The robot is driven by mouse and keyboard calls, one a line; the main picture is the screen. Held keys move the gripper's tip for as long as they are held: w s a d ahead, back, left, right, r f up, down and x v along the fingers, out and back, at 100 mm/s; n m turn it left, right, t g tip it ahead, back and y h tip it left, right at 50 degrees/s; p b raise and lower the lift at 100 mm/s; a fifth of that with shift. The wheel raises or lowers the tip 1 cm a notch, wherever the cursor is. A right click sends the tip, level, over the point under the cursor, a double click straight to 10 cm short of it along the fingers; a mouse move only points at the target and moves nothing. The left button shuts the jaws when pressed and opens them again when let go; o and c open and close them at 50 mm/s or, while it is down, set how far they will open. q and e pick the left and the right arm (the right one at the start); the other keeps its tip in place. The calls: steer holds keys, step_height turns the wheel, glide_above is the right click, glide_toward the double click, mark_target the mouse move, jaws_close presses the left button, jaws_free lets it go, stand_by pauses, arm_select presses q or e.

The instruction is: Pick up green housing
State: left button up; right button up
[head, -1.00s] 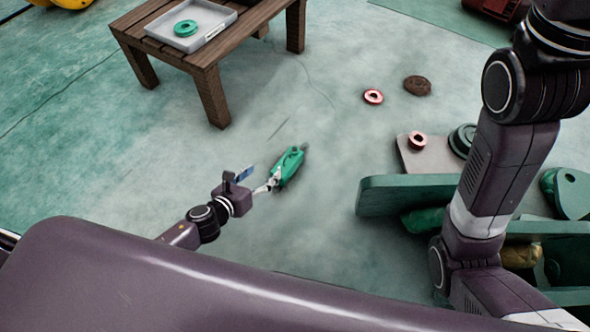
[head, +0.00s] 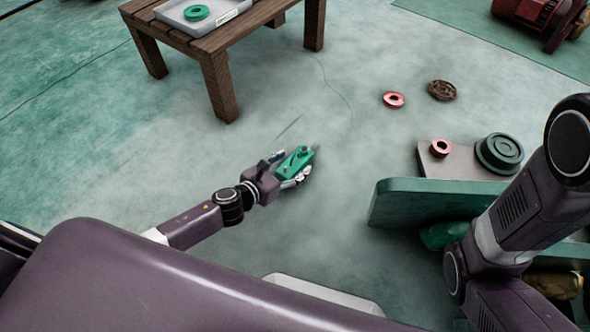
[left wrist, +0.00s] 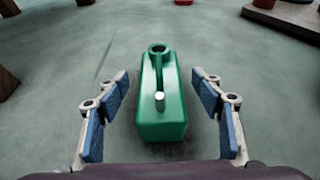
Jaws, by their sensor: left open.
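The green housing (head: 296,162) lies on the floor in the head view, right at my left gripper (head: 292,170). In the left wrist view the green housing (left wrist: 161,105) is a long block with a ring at its far end and a small pale pin on top. It sits between the blue-padded fingers of my left gripper (left wrist: 160,107). The fingers are open, with a gap on each side of the housing. The gripper hides part of the housing's near side in the head view. My right arm shows at the right, but its gripper is out of view.
A wooden table (head: 216,62) with a grey tray (head: 235,8) holding a green ring (head: 196,13) stands at the back left. A red ring (head: 394,100) and a brown disc (head: 441,90) lie on the floor. A green beam (head: 425,202) lies at the right.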

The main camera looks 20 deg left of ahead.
arm_select(q)
steer(key=shift+b+x, duration=0.3)
steer(key=shift+x, duration=0.65)
jaws_close()
steer(key=shift+w+r, duration=0.1)
steer(key=shift+r, duration=0.05)
